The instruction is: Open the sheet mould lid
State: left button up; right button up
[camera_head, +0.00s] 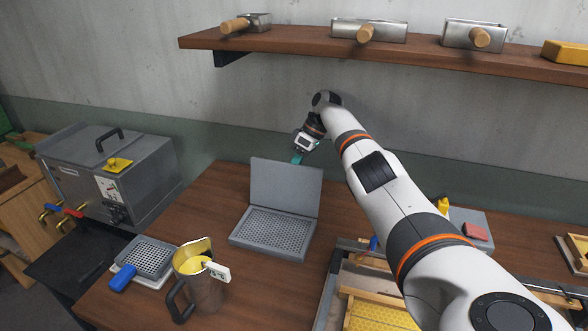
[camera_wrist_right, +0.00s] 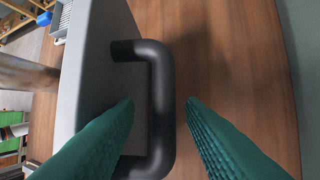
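The sheet mould (camera_head: 270,232) sits on the wooden table with its dimpled bed exposed. Its grey lid (camera_head: 285,185) stands up, hinged at the back edge of the bed. My right arm reaches in from the right, and its gripper (camera_head: 298,158) is by the top right corner of the lid. In the right wrist view, the lid (camera_wrist_right: 100,50) carries a black handle (camera_wrist_right: 160,75). The teal fingers of my right gripper (camera_wrist_right: 160,103) are apart, with the handle bar between their tips; gaps show on both sides. My left gripper is not in view.
A metal jug (camera_head: 200,290) of yellow wax and a blue-handled dimpled plate (camera_head: 148,258) stand left of the mould. A grey machine (camera_head: 120,175) is further left. Wooden frames (camera_head: 380,310) lie under my right arm. A shelf (camera_head: 400,55) spans the wall above.

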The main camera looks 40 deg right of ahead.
notch_tip(320, 180, up, 9)
jog(key=shift+r+b, duration=0.1)
jog(key=shift+b, duration=0.2)
jog(key=shift+a, duration=0.1)
dwell(0.4)
